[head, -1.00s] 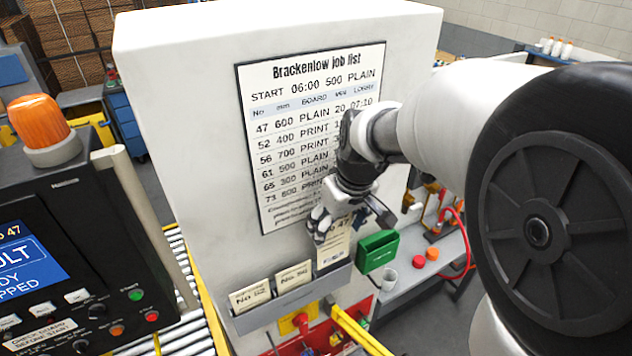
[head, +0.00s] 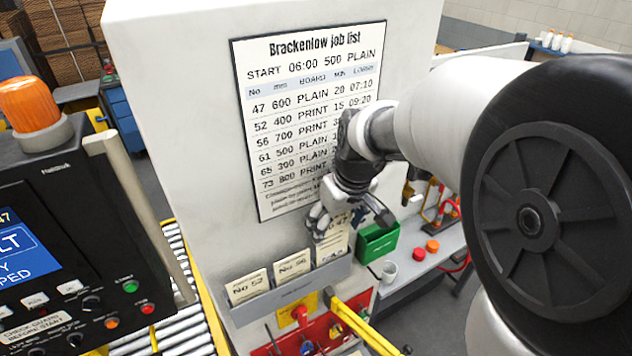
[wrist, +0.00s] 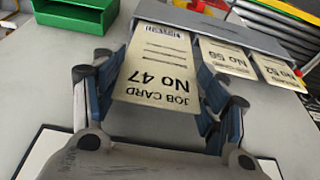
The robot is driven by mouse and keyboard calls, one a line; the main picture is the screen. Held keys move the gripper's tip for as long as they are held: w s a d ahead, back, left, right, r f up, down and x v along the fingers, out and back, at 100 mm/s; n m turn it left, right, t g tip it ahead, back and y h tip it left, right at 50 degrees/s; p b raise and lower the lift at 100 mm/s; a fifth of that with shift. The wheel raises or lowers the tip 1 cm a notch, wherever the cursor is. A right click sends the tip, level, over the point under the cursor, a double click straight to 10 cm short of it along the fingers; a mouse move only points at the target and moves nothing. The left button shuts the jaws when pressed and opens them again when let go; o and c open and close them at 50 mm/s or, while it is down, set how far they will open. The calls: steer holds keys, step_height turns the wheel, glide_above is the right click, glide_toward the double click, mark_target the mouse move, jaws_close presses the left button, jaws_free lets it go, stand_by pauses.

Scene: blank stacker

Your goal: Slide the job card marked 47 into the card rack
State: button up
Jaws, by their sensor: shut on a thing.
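My gripper (head: 330,222) is shut on the cream job card marked 47 (wrist: 160,75), and its dark fingers (wrist: 165,112) lie on both sides of the card. In the head view the card (head: 334,246) hangs below my fingers at the right end of the grey card rack (head: 300,287). The card's far end meets the rack's right-hand slot in the wrist view, and the rack lip appears to cover its edge. I cannot tell how deep it sits. Cards No 56 (head: 292,266) and No 52 (head: 249,287) stand in the rack to its left.
A green open box (head: 378,241) is fixed just right of the rack. The job list (head: 310,120) hangs on the white panel above. A yellow bar (head: 365,328) and red tool panel lie below. A control console (head: 80,220) stands at left.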

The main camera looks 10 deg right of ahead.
steer(key=shift+f+b, duration=0.85)
steer(key=shift+f, duration=0.25)
steer(key=o, duration=1.1)
steer(key=v, duration=1.2)
steer(key=shift+s, duration=0.1)
steer(key=shift+f, duration=0.1)
